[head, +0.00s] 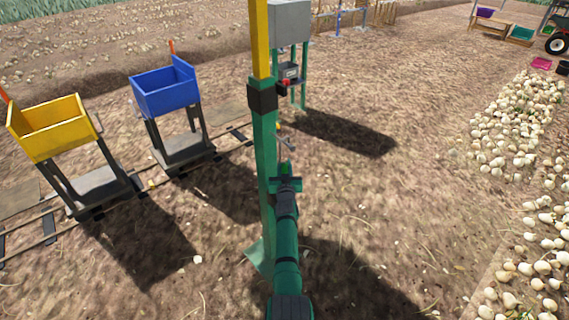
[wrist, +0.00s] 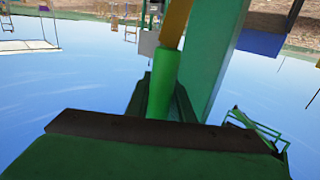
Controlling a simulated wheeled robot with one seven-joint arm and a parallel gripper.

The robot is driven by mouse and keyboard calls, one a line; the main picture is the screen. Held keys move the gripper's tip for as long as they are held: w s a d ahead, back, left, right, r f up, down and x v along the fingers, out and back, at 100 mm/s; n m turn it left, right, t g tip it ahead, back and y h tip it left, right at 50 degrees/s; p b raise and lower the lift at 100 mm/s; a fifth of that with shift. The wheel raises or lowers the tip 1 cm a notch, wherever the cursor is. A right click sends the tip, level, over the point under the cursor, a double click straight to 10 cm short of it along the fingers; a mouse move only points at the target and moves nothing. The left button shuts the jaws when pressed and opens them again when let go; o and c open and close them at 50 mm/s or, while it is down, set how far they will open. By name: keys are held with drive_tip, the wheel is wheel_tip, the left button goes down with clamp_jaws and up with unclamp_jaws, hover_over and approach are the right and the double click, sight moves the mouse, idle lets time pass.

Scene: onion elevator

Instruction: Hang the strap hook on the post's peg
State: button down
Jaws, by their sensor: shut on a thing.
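The green post (head: 268,165) stands upright, with a dark band and a yellow upper part. My gripper (head: 287,183) is in front of it, slightly right in the picture. In the wrist view my gripper (wrist: 160,100) is shut on a green cylindrical handle (wrist: 160,85) with an orange shaft (wrist: 175,22), which I take for the strap hook. The post (wrist: 216,50) rises close behind the handle. In the head view a small thin piece (head: 287,130) shows beside the post above my gripper; I cannot tell if it is the hook or the peg.
A grey box on green legs (head: 289,22) stands behind the post. A blue cart (head: 165,90) and a yellow cart (head: 50,125) sit on rails at the left. Onions (head: 515,120) cover the ground at the right. Bare soil lies between.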

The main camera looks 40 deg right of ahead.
idle(0.3)
drive_tip(key=c, duration=1.5)
unclamp_jaws()
drive_tip(key=shift+o, duration=0.2)
drive_tip(key=shift+f, duration=0.1)
drive_tip(key=shift+s, duration=0.1)
drive_tip(key=shift+s+a, duration=0.25)
drive_tip(key=shift+s, duration=0.2)
drive_tip(key=v, duration=0.9)
drive_tip(key=shift+s+a, duration=0.2)
drive_tip(key=shift+a, duration=0.1)
